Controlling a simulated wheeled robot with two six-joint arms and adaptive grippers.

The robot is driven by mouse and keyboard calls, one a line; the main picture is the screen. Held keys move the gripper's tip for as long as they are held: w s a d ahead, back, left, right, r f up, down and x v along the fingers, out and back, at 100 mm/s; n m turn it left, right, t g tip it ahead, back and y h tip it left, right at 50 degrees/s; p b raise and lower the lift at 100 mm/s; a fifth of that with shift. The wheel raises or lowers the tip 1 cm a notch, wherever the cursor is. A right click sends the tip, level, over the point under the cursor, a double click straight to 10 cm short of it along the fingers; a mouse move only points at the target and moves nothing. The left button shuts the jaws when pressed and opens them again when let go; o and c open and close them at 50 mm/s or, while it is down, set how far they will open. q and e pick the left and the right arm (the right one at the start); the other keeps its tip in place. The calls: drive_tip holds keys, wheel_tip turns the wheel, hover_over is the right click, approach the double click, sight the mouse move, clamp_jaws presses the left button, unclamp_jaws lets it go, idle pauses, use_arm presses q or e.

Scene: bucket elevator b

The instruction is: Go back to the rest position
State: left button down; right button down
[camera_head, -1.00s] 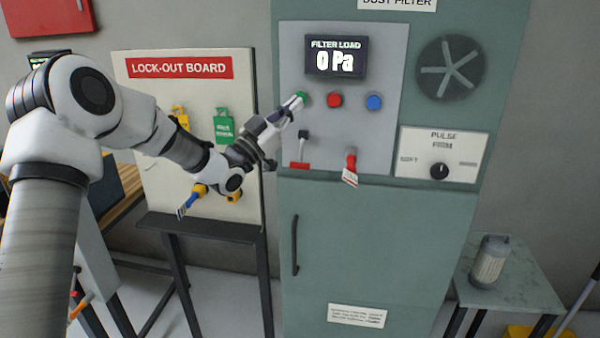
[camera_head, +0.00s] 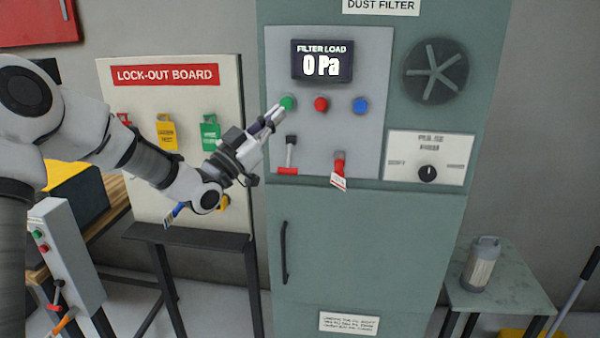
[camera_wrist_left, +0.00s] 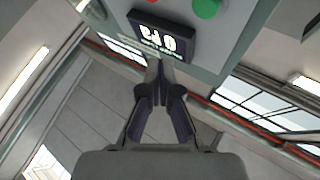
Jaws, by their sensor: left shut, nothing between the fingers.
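My left gripper (camera_head: 273,117) is shut and empty. In the head view its tips are just below and left of the green button (camera_head: 287,103) on the dust filter panel (camera_head: 374,115); I cannot tell whether they touch it. In the left wrist view the closed fingers (camera_wrist_left: 158,75) point toward the filter load display (camera_wrist_left: 160,38), with the green button (camera_wrist_left: 206,8) at the top right. In the head view the display (camera_head: 322,62) reads 0 Pa. My right gripper is not in view.
The lock-out board (camera_head: 230,80) with coloured tags stands left behind my arm. A small table (camera_head: 515,285) with a grey canister (camera_head: 481,264) is at the right. A control box (camera_head: 60,255) and a workbench are at the lower left. The cabinet door handle (camera_head: 284,252) sticks out.

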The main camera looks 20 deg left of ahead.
use_arm(q)
drive_tip(key=shift+f, duration=0.1)
drive_tip(key=s+d+f+n+g+y, duration=0.1)
drive_tip(key=d+f+g, duration=0.15)
drive_tip(key=f, duration=0.85)
drive_tip(key=d+f+g, duration=0.2)
drive_tip(key=d+f, duration=0.2)
drive_tip(key=f, duration=0.7)
drive_tip(key=s+d+f+n+g+y, duration=0.1)
drive_tip(key=d+f+g, duration=0.2)
drive_tip(key=f, duration=0.9)
drive_tip(key=s+d+f+n+g+y, duration=0.25)
drive_tip(key=s+f+g, duration=0.35)
drive_tip(key=s+f, duration=1)
drive_tip(key=s+a+f+n+g+y, duration=0.1)
drive_tip(key=s+f+g, duration=0.3)
drive_tip(key=s, duration=0.6)
drive_tip(key=s+a+f+n+g+y, duration=0.2)
drive_tip(key=s+a+f+g+y, duration=0.1)
drive_tip(key=s, duration=0.8)
drive_tip(key=shift+s+f+g, duration=0.3)
drive_tip(key=shift+f+g, duration=0.45)
drive_tip(key=shift+f, duration=0.1)
drive_tip(key=shift+w, duration=0.1)
